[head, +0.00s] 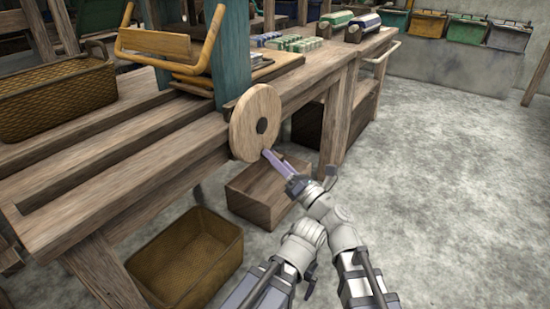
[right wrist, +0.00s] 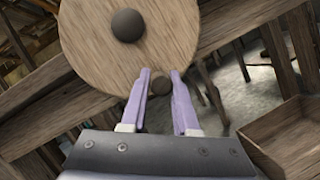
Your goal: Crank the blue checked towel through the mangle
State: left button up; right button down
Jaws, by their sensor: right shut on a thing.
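A round wooden crank wheel (head: 248,138) with a dark hub stands upright at the side of the wooden frame. It fills the upper left of the right wrist view (right wrist: 85,35). A small dark crank knob (right wrist: 161,86) sits near the wheel's lower edge. My right gripper (head: 268,153) is at that lower edge. Its two pale purple fingers (right wrist: 161,90) are on either side of the knob, shut on it. I cannot make out the blue checked towel or the mangle rollers. My left gripper is not in view.
A wooden crate (head: 262,200) stands on the floor behind my right gripper, and a woven bin (head: 195,262) at lower left. A basket (head: 60,100) and a yellow-framed piece (head: 160,44) are on the bench. Rolls (head: 362,24) lie farther back. The concrete floor at right is clear.

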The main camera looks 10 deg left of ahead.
jog(key=shift+s+a+r, duration=0.1)
jog(key=shift+s+a, duration=0.05)
jog(key=shift+s, duration=0.25)
jog(key=c, duration=0.7)
grip_release()
jog(key=b+v, duration=0.2)
jog(key=v, duration=0.5)
jog(key=shift+s+d, duration=0.15)
jog(key=shift+d, duration=0.2)
